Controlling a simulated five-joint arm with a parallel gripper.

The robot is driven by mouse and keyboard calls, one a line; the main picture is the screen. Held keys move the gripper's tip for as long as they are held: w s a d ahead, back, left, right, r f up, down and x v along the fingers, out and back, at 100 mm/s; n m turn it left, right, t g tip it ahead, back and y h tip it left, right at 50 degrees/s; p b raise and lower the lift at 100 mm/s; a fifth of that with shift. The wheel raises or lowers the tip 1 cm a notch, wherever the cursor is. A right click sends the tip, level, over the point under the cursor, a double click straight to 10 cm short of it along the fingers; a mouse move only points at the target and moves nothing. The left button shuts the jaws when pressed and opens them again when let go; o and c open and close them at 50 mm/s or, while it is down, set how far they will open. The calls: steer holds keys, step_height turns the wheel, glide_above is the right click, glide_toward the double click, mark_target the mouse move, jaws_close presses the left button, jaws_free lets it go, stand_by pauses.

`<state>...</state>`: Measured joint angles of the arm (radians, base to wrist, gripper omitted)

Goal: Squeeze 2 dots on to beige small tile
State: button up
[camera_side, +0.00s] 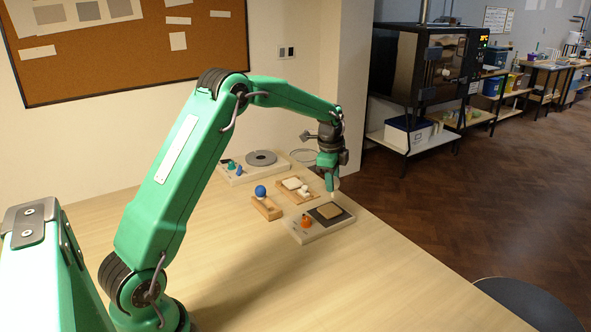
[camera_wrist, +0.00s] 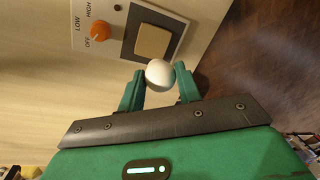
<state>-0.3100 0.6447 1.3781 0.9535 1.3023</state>
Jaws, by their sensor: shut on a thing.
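The beige small tile (camera_side: 330,211) lies on a dark square plate (camera_side: 342,217) set in a pale box with an orange knob (camera_side: 306,222). The tile (camera_wrist: 152,41) looks plain in the wrist view, with no dots that I can make out. My gripper (camera_side: 331,172) is shut on a white squeeze bulb (camera_wrist: 159,73). The bulb's rounded end sits between my two green fingers in the wrist view. In the side view the bulb (camera_side: 336,184) points down above the tile, and its tip looks close over it. I cannot tell whether the tip touches.
A wooden block (camera_side: 266,208) with a blue ball (camera_side: 260,191) stands left of the box. Behind it is a wooden tray (camera_side: 289,196) with white pieces. Further back is a pale unit with a grey disc (camera_side: 261,158). The table's front is clear; its right edge runs near the box.

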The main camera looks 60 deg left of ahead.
steer(key=shift+f, duration=1.5)
steer(key=shift+a+f, duration=0.1)
steer(key=shift+f, duration=0.4)
steer(key=c, duration=0.4)
stand_by(0.4)
steer(key=o, duration=0.4)
